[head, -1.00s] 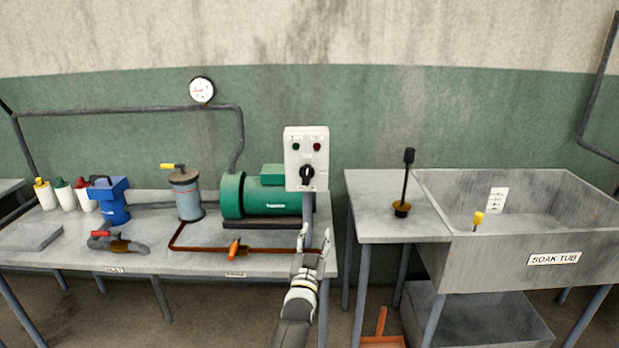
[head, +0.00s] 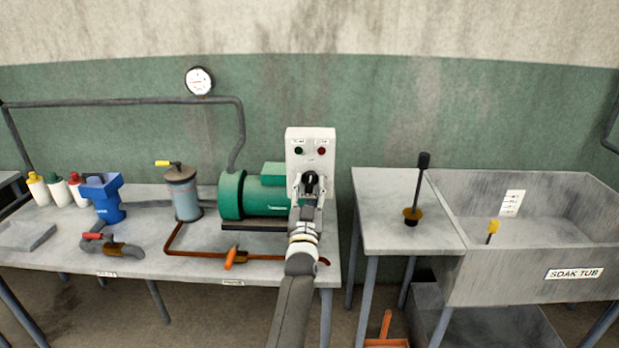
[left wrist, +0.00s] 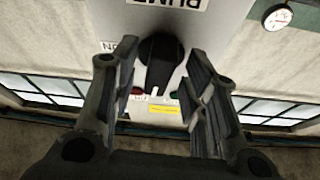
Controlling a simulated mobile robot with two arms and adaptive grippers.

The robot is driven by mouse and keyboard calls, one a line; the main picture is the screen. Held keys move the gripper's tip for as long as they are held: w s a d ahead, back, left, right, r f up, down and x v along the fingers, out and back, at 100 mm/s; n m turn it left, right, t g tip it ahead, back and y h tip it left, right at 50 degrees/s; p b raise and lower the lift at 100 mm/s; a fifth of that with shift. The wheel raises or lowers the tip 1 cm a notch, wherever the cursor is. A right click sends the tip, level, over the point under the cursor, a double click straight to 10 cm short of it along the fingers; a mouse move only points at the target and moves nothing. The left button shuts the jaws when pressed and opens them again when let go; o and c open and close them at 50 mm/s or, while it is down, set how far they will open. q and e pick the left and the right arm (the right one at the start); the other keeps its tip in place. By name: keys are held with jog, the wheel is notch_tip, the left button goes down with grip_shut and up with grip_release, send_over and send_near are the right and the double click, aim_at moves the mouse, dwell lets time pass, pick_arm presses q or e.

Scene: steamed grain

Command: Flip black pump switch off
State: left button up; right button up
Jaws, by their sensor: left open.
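The black pump switch (head: 311,183) is a rotary knob on the front of a pale control box (head: 311,147). The box stands on a post at the right end of the left bench. My left gripper (head: 308,190) is open in front of the knob, with a finger on each side of it. In the left wrist view the knob (left wrist: 159,62) lies between the open fingers (left wrist: 160,90), and I see no clear contact. That view seems upside down; a label reading "ON" shows beside the knob. My right gripper is out of view.
A green pump motor (head: 258,193) sits left of the box on the bench. A red button (head: 321,151) and a green button (head: 299,151) are above the knob. A side table (head: 390,200) and soak tub (head: 480,270) stand to the right.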

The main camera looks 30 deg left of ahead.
pick_arm(q)
jog(key=shift+w+a, duration=0.1)
jog(key=shift+w, duration=0.05)
jog(key=shift+s+d+r, duration=0.3)
jog(key=c, duration=0.4)
jog(key=shift+c, duration=1.1)
jog(key=shift+a, duration=0.1)
jog(key=shift+c, duration=1.2)
jog(key=shift+f, duration=0.1)
grip_shut()
jog(key=shift+n, duration=0.6)
jog(key=shift+n+g+y+b, duration=0.3)
jog(key=shift+n+y+b, duration=0.05)
jog(key=shift+n+y, duration=0.15)
jog(key=o, duration=0.8)
grip_release()
jog(key=shift+w, duration=0.1)
jog(key=shift+o, duration=0.3)
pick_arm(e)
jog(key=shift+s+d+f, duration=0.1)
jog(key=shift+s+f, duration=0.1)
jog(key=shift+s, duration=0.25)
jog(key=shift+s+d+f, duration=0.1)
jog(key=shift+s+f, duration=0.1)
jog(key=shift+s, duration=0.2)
